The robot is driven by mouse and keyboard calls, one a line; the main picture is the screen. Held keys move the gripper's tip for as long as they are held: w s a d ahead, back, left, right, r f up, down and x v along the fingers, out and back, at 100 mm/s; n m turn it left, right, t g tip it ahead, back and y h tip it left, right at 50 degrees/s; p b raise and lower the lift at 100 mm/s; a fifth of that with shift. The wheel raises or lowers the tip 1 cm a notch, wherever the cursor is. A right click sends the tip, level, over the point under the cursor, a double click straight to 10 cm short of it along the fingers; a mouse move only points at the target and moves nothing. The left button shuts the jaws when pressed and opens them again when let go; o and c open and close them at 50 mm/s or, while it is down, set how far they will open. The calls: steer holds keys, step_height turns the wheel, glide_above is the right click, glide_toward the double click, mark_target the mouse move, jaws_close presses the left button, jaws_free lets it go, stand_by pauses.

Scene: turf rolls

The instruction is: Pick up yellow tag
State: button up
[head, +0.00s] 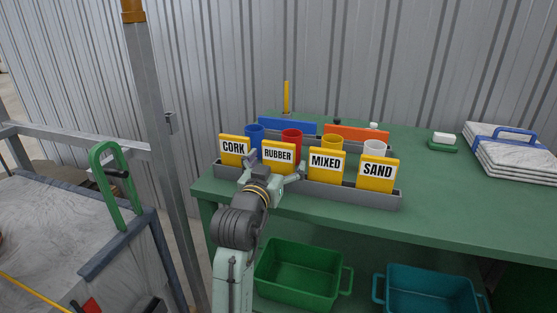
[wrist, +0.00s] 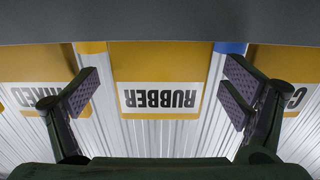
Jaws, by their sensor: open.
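Several yellow tags with black lettering on white stand in a row in a grey tray (head: 330,191): CORK (head: 235,146), RUBBER (head: 278,152), MIXED (head: 326,165) and SAND (head: 377,173). My gripper (head: 271,172) is open and empty at the front of the RUBBER tag. In the wrist view the RUBBER tag (wrist: 160,75) appears upside down, between the two spread fingers of my gripper (wrist: 163,93) and apart from both. The CORK tag (wrist: 293,68) and MIXED tag (wrist: 38,68) show partly, beyond the fingers. The RUBBER tag's lower edge is hidden by the tray.
Blue (head: 256,133), red (head: 292,138), yellow (head: 332,144) and white (head: 374,149) cups stand behind the tags. The green table (head: 440,200) is clear at front right. Folded white sheets (head: 515,155) lie at right. Green (head: 300,272) and teal (head: 430,292) bins sit below. A metal post (head: 160,130) stands left.

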mark_target(278, 142)
steer(key=shift+w+d, duration=0.2)
steer(key=shift+w, duration=0.35)
steer(key=shift+c, duration=0.5)
steer(key=c, duration=1.2)
steer(key=shift+o, duration=0.2)
step_height(278, 142, up, 10)
steer(key=shift+f+b, duration=0.1)
steer(key=shift+b, duration=0.25)
